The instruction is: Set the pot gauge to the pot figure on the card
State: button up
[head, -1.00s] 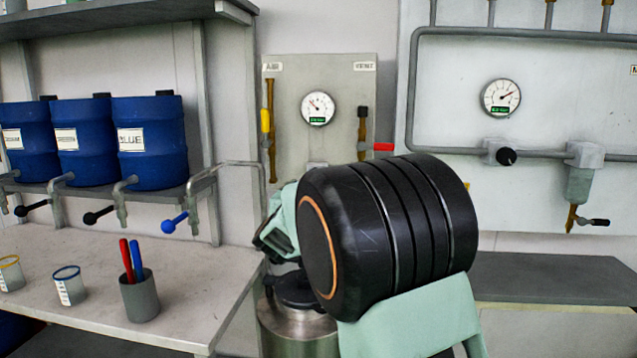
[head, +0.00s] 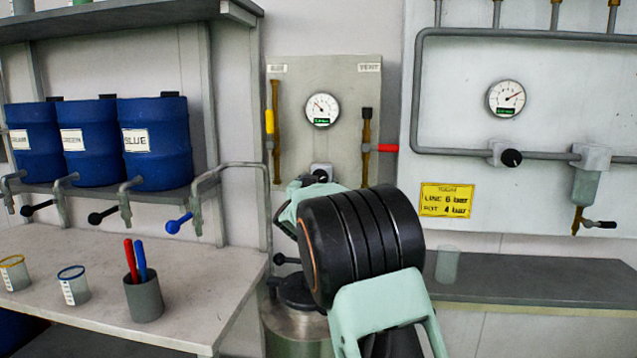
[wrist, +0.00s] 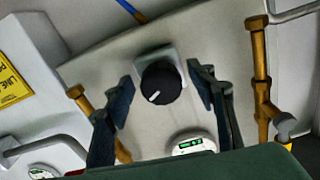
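The pot gauge (head: 321,109) is a round white dial on the middle panel, its needle pointing to the upper left; its green readout is too small to read. Its black knob (head: 320,175) sits below it. In the wrist view the knob (wrist: 161,83) has a white mark pointing lower left, and the gauge (wrist: 192,144) is partly hidden by my gripper's body. My gripper (wrist: 162,77) is open, with a finger on each side of the knob and gaps visible between. The yellow card (head: 447,200) reads line 6 bar, pot 4 bar.
A red-handled valve (head: 385,148) and a yellow-handled valve (head: 270,122) flank the pot gauge. The line gauge (head: 506,98) and its knob (head: 511,158) are on the right panel. A lidded metal pot (head: 297,322) stands below my arm. Blue drums (head: 155,160) stand at left.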

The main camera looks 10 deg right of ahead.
jog(key=c, duration=1)
jog(key=shift+c, duration=0.2)
jog(key=shift+m, duration=0.3)
jog(key=shift+a+m+b, duration=0.15)
jog(key=shift+m+b, duration=0.95)
jog(key=shift+m, duration=2.3)
jog(key=o, duration=1.1)
jog(key=shift+r, duration=0.1)
